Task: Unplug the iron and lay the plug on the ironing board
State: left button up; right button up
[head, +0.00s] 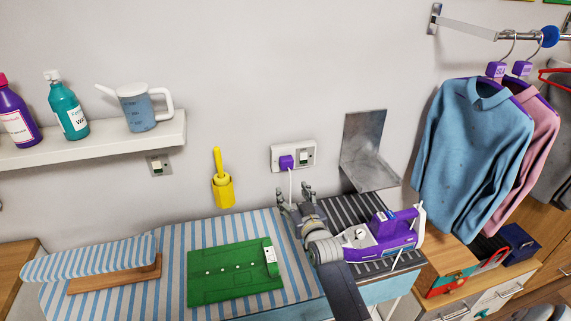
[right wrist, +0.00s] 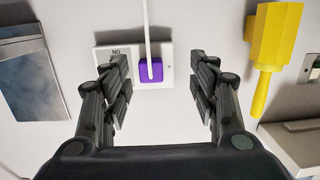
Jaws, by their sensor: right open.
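The purple plug (head: 287,162) sits in the white wall socket (head: 306,156), with a white cord hanging from it. In the right wrist view the plug (right wrist: 151,70) shows between the fingers of my right gripper (right wrist: 160,85), which is open and apart from it. In the head view my right gripper (head: 296,192) is just below the socket. The purple and white iron (head: 384,233) rests on a dark ribbed rest at the right end of the striped ironing board (head: 190,237). My left gripper is not in view.
A green panel (head: 225,283) lies on the board, with a striped sleeve board (head: 90,257) to its left. A yellow holder (head: 222,190) and a bent metal plate (head: 366,150) are on the wall beside the socket. Shirts (head: 470,150) hang at the right.

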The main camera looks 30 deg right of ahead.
aim_at(288, 166)
jog(key=shift+w+d+r+m+t+h, duration=0.2)
jog(key=shift+w+d+r+t, duration=0.1)
jog(key=shift+w+d+r, duration=0.25)
jog(key=shift+w+d+r+m+t+h, duration=0.2)
jog(key=shift+w+d+r+t, duration=0.15)
jog(key=shift+r, duration=0.4)
jog(key=b+x, duration=0.5)
jog(key=x, duration=0.2)
jog(key=shift+w+f+b, duration=0.2)
jog(key=shift+w+b, duration=0.15)
jog(key=shift+w+d+r+b, duration=0.1)
jog(key=shift+w+d+b, duration=0.15)
jog(key=shift+w, duration=0.4)
jog(key=shift+c, duration=0.2)
